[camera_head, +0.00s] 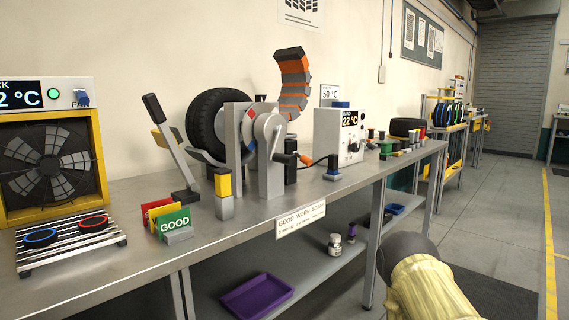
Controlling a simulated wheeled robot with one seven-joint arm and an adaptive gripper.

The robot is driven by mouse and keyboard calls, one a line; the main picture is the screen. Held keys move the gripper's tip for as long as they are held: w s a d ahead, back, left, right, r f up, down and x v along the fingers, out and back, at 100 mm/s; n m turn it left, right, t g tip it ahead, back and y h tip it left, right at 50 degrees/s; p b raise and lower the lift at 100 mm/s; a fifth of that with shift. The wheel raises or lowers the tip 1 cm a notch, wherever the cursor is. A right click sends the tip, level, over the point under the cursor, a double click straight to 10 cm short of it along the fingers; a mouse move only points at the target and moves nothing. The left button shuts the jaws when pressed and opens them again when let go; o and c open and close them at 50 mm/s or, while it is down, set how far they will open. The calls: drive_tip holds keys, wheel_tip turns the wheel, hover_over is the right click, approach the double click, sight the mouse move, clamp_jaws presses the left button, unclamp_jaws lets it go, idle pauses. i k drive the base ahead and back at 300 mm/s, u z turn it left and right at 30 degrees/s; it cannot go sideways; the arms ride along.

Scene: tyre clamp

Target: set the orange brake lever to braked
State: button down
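The tyre clamp stands on the grey workbench, with a black tyre (205,118) held upright between grey posts (236,150). An orange handle (304,159) sits on the crank at the clamp's right side. I cannot tell surely which orange part is the brake lever, or its setting.
A fan box (48,158) and striped rack (72,243) stand at left. Coloured cards (168,220) and a yellow-topped post (223,192) stand before the clamp. An orange-and-grey arc (293,80) rises behind. A white control box (338,135) is right. Floor is clear at right.

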sight(305, 159)
drive_tip(key=i, duration=1)
